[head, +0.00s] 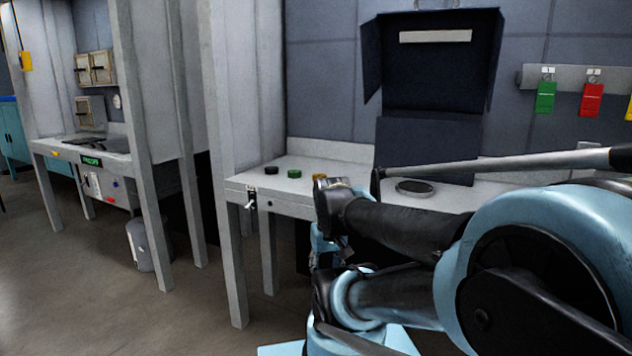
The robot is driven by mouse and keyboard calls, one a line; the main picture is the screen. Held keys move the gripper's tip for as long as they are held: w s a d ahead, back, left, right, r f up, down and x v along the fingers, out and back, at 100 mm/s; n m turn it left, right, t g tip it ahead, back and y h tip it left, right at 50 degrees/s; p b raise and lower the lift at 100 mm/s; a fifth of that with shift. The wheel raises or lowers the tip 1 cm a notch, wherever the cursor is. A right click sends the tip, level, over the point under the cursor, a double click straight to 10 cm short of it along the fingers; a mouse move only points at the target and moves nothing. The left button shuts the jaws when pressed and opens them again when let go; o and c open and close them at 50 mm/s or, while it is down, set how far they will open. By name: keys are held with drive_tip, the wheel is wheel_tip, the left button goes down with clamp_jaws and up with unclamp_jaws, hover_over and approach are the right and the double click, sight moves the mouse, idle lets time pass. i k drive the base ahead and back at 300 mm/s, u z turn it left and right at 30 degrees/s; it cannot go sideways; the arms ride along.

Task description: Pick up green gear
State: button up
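The green gear (294,173) is a small dark green disc lying flat on the grey workbench (262,186), near its left end. It sits between a black disc (271,170) and a yellow-orange disc (319,177). My arm crosses the front right of the view, and its wrist end hangs in front of the bench edge, right of and below the green gear. My gripper is mostly hidden among the dark and blue arm links, and its fingers cannot be made out. Nothing touches the green gear.
A dark open cabinet (437,75) stands at the back of the bench. A round dark plate (415,188) lies beside my arm. Green (545,97) and red (591,101) tags hang on the right wall. A second bench (72,150) stands at left. Open floor lies front left.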

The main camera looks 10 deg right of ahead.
sight(294, 172)
drive_tip(key=k, duration=0.5)
drive_tip(key=u, duration=0.75)
drive_tip(key=i, duration=0.8)
drive_tip(key=z, duration=1.45)
drive_tip(key=i, duration=0.35)
